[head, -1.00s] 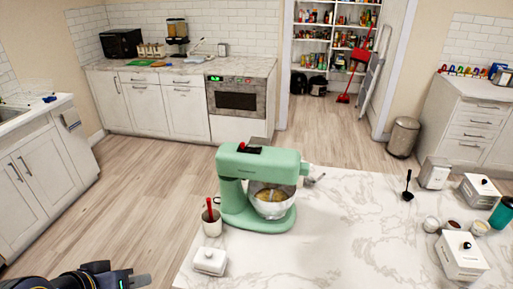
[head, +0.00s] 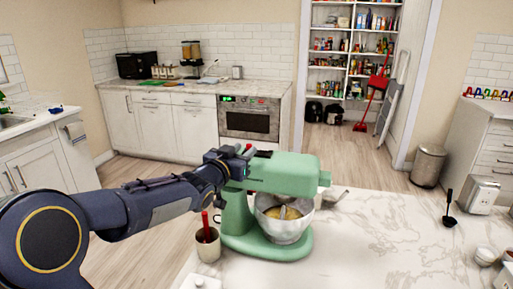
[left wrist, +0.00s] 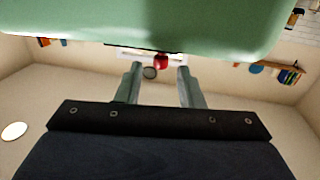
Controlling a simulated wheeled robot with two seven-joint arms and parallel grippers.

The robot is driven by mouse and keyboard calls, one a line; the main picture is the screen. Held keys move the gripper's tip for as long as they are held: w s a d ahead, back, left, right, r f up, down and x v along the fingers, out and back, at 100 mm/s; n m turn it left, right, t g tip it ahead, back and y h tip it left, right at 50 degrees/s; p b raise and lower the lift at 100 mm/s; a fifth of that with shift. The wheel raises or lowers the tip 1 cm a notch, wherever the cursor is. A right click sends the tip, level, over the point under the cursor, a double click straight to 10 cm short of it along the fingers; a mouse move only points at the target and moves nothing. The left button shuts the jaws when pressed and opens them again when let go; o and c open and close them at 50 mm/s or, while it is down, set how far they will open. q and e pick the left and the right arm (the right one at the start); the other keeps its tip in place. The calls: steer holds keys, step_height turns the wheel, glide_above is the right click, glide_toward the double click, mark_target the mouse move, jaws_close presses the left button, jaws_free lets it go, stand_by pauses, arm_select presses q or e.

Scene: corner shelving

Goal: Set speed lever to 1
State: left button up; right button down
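A mint-green stand mixer (head: 280,172) stands on the marble counter, with a steel bowl (head: 288,222) holding yellowish contents. A small red knob (head: 249,147) shows at the top of the mixer head, at its left end; I take it for the speed lever. My left gripper (head: 238,160) is up against that end of the mixer, its fingers mostly hidden in the head view. In the left wrist view, its two fingers (left wrist: 159,75) are apart, with the red knob (left wrist: 162,62) seen between and beyond their tips; contact cannot be told. The green mixer body (left wrist: 150,25) fills the top. My right gripper is out of view.
A cup with a red-handled utensil (head: 208,242) stands left of the mixer, under my left arm. A white lidded dish (head: 203,282) is in front. The marble counter (head: 385,235) between is clear.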

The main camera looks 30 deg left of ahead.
mark_target(248, 147)
arm_select(q)
steer(key=shift+w+a, duration=0.1)
steer(key=shift+w, duration=1.95)
jaws_close()
